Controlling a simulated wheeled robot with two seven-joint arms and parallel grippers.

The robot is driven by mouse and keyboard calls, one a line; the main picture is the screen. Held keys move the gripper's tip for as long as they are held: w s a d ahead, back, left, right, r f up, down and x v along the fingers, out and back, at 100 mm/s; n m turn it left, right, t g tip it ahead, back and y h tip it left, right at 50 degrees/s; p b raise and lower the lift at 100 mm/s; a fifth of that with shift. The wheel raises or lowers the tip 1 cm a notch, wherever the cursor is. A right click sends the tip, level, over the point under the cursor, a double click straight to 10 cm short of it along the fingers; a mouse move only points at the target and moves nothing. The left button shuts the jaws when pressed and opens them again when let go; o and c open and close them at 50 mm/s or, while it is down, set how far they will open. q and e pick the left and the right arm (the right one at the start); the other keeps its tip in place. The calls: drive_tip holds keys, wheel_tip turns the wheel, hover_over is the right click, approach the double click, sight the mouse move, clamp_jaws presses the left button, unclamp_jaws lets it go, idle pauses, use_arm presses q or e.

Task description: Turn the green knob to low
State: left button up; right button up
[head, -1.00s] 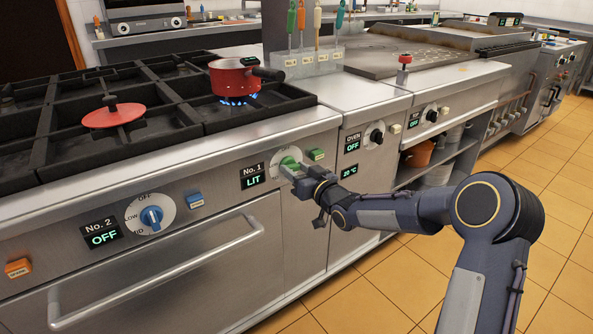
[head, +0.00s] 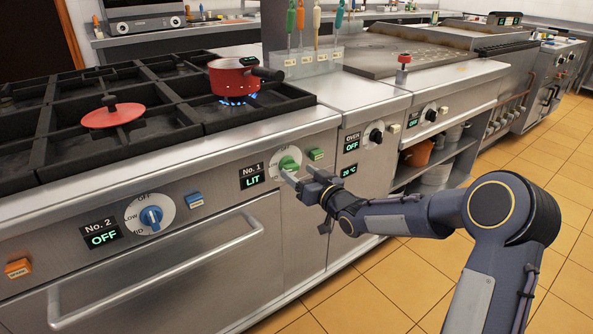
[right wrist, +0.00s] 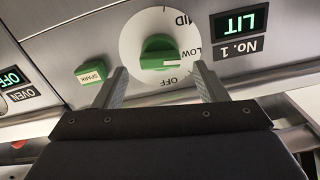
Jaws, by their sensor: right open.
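The green knob (head: 288,164) on its white dial (head: 284,157) is on the stove front beside the No. 1 display (head: 252,177), which reads LIT. In the right wrist view the knob (right wrist: 160,53) shows whole, and its white mark points right, near the LOW label. MID and OFF also show on the dial. My right gripper (head: 297,173) is open just in front of the knob. In the wrist view its fingers (right wrist: 160,82) stand apart below either side of the knob, seemingly not touching it. My left gripper is not in view.
A green spark button (head: 316,154) sits right of the knob. A red pot (head: 232,79) stands over a blue flame. The blue No. 2 knob (head: 151,217) reads OFF, and an oven handle (head: 160,272) juts out below. Open floor (head: 390,285) lies to the right.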

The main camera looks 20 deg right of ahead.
drive_tip(key=shift+v, duration=2.7)
drive_tip(key=s+d+m+g+h, duration=0.35)
drive_tip(key=s+g+h, duration=0.2)
drive_tip(key=s, duration=1.15)
drive_tip(key=s+a+f+g+y, duration=0.2)
drive_tip(key=s+a+g, duration=0.1)
drive_tip(key=s, duration=0.7)
drive_tip(key=s+a+f+g+y, duration=0.1)
drive_tip(key=s+a+f+g, duration=0.15)
drive_tip(key=s, duration=0.75)
wheel_tip(320, 180, up, 24)
drive_tip(key=p, duration=2.4)
drive_tip(key=shift+s+r, duration=0.15)
drive_tip(key=shift+s, duration=0.1)
